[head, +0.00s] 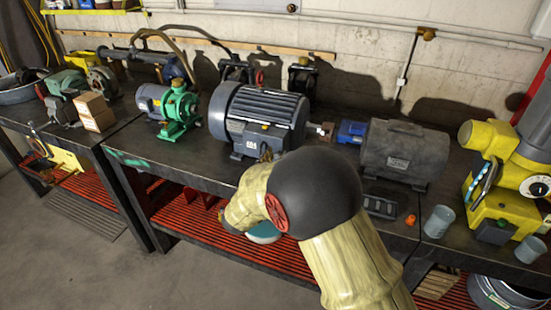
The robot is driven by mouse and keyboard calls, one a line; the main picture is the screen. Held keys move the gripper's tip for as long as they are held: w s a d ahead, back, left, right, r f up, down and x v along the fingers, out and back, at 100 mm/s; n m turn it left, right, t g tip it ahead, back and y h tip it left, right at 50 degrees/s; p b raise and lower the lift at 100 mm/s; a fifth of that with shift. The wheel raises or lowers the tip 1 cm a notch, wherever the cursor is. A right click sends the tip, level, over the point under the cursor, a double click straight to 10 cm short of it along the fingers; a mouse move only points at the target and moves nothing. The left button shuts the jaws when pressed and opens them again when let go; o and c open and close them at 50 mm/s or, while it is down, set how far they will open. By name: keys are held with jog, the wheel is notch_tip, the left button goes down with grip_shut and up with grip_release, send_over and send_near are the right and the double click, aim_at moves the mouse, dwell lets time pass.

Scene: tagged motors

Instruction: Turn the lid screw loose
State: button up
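A large dark grey finned motor (277,110) with a blue-grey end and a white number tag (250,145) stands on the dark bench. A plain dark grey motor (405,148) with a blue box at its left end and a small plate on its side stands to its right. I cannot make out a lid screw on either. My gripper's fingers are hidden behind my arm.
A green and blue pump (172,108) stands at left, with a cardboard box (94,112) beyond it. A yellow machine (508,165), an orange piece (410,220) and a grey cup (438,221) are at right. Bare bench (205,165) lies left of the finned motor.

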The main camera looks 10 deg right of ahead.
jog(key=shift+c, duration=1.2)
grip_shut()
jog(key=shift+r+n+p, duration=0.15)
jog(key=shift+n+p, duration=0.35)
jog(key=shift+p, duration=0.9)
jog(key=shift+o, duration=1.6)
grip_release()
